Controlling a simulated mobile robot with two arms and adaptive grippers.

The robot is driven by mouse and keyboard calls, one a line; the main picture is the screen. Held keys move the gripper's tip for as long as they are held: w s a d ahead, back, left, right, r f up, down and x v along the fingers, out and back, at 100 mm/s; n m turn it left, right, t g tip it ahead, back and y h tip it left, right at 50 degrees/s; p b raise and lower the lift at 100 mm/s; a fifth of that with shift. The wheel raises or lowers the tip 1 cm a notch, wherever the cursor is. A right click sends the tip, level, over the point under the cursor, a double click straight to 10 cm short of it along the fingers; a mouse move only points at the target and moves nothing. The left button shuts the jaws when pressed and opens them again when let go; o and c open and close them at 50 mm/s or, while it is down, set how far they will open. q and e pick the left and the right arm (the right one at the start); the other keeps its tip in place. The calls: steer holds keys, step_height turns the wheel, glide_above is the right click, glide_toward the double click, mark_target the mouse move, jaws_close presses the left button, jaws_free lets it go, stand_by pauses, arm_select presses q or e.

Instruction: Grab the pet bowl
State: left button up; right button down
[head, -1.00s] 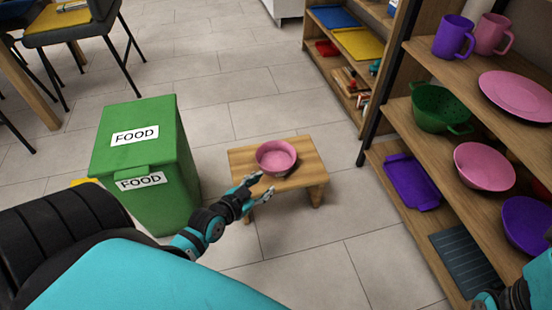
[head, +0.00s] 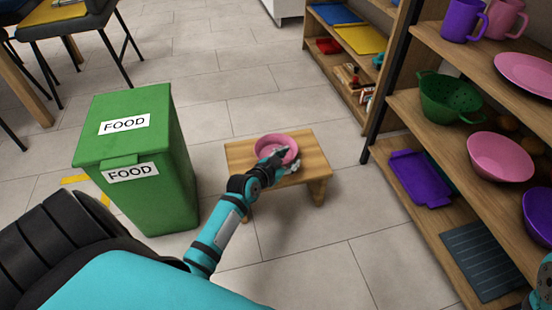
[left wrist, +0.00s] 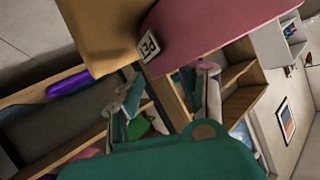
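The pet bowl (head: 268,142) is pink and stands upright on a small wooden stool in the head view. In the left wrist view it is large and close (left wrist: 215,28), with a white tag reading "PET" on its side. My left gripper (head: 279,160) is at the bowl's near right side in the head view and covers part of its rim. In the left wrist view the fingers of this gripper (left wrist: 165,92) are spread apart, with nothing seen clamped between them. My right gripper is not seen; only a bit of my right arm shows at the right edge.
The wooden stool (head: 310,165) has bare top around the bowl. A green bin marked "FOOD" (head: 140,150) stands left of it. At right, a wooden shelf holds a pink bowl (head: 500,157), a green colander (head: 448,97) and a purple tray (head: 418,180). The tiled floor between is clear.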

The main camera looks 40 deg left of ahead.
mark_target(295, 155)
arm_select(q)
steer(key=shift+b+x, duration=0.45)
steer(key=shift+x, duration=1.05)
jaws_close()
